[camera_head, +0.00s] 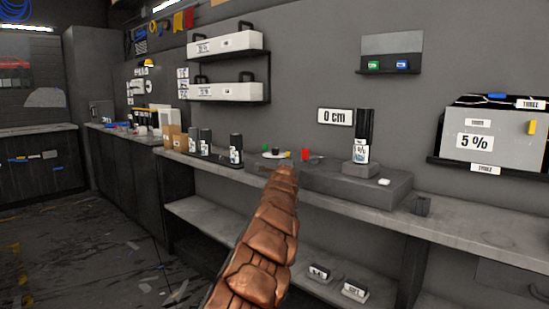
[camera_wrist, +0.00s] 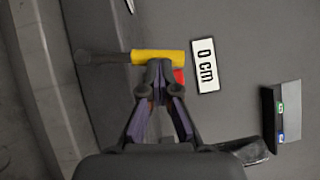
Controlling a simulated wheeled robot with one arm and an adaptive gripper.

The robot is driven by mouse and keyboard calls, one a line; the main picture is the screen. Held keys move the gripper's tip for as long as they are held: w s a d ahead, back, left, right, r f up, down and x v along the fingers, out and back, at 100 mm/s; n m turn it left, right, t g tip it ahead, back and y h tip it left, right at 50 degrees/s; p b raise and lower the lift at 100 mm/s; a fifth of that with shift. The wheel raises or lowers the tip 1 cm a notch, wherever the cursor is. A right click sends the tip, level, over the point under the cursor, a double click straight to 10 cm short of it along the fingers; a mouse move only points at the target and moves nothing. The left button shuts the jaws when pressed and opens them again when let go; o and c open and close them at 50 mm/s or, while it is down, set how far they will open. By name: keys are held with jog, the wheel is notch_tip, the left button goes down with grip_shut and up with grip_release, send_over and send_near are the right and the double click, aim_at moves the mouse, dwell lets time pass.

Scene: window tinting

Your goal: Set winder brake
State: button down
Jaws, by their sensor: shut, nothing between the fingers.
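The winder (camera_head: 350,185) is a low dark grey unit on the bench, with an upright black film roll labelled 5% (camera_head: 362,145) on it. A red piece (camera_head: 305,154) stands at its left; it also shows in the wrist view (camera_wrist: 179,76), partly hidden by my gripper. A yellow bar (camera_wrist: 148,56) on a dark shaft (camera_wrist: 98,57) lies just beyond my fingertips; it looks like a lever, but I cannot tell for sure. My gripper (camera_wrist: 159,68) is shut and empty, its tips overlapping the bar's lower edge; contact is unclear. My arm hides much of this in the head view.
A 0 cm sign (camera_head: 335,117) is on the wall above the winder. Several dark bottles (camera_head: 236,150) stand on the bench to the left. A small white object (camera_head: 384,182) lies on the winder's right end. A large grey 5% panel (camera_head: 492,140) is at the right.

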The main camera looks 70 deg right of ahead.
jog(key=shift+d+r+p, duration=0.15)
jog(key=shift+r+p, duration=0.15)
jog(key=shift+p, duration=0.05)
jog(key=shift+w, duration=0.1)
dwell(0.4)
